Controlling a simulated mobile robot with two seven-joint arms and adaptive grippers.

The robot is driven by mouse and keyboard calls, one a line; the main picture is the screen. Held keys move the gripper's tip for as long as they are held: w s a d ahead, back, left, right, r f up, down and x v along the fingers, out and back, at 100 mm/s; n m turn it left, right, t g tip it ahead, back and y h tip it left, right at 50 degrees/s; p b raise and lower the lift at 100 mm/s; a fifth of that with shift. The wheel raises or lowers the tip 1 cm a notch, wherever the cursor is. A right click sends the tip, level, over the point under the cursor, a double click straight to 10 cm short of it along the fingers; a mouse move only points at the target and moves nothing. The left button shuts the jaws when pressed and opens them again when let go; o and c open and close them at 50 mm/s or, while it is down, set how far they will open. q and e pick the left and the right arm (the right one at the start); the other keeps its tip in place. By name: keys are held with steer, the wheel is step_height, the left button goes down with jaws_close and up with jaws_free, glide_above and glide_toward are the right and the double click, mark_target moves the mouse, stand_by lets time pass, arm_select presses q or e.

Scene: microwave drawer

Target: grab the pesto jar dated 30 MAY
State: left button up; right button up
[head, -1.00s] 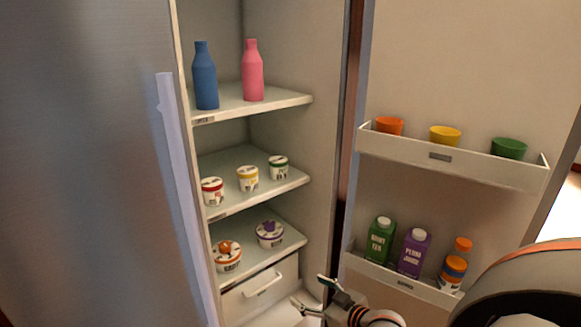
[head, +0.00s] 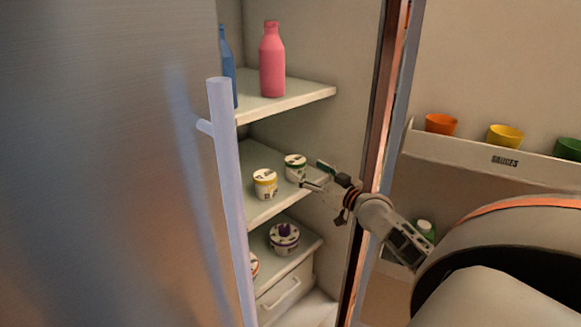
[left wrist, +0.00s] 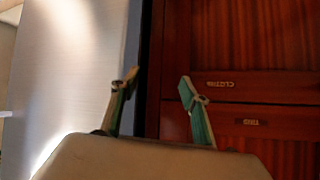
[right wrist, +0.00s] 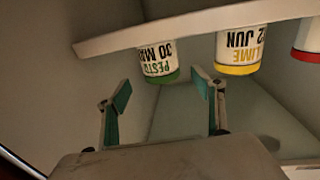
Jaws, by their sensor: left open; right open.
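The pesto jar (right wrist: 158,62), white with a green band, stands on the middle fridge shelf; in the right wrist view it appears upside down. Its label reads PESTO and a partly cut date like "30 MA". It also shows in the head view (head: 294,167). My right gripper (head: 314,175) is open just right of the jar in the head view. In the right wrist view the open fingers (right wrist: 162,88) point at the jar, with nothing between them. My left gripper (left wrist: 159,84) is open and empty, away from the shelves.
A yellow-banded LIME jar (right wrist: 240,50), dated in JUN, stands beside the pesto, then a red-banded jar (right wrist: 307,52). The shelf above holds a pink bottle (head: 272,60) and a blue bottle (head: 228,70). The fridge handle (head: 232,200) hides the left shelf ends. Wooden drawers (left wrist: 245,85) face the left wrist.

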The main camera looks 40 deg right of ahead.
mark_target(296, 159)
steer(key=shift+w+r, duration=0.15)
steer(key=shift+w, duration=0.8)
steer(key=w, duration=0.4)
steer(key=shift+r+p, duration=0.1)
steer(key=shift+p, duration=0.25)
steer(key=shift+w, duration=0.3)
steer(key=c, duration=1.2)
arm_select(q)
steer(key=shift+s+a+f, duration=0.45)
steer(key=shift+s+f, duration=0.05)
steer(key=shift+s, duration=0.3)
arm_select(e)
steer(key=shift+c, duration=0.7)
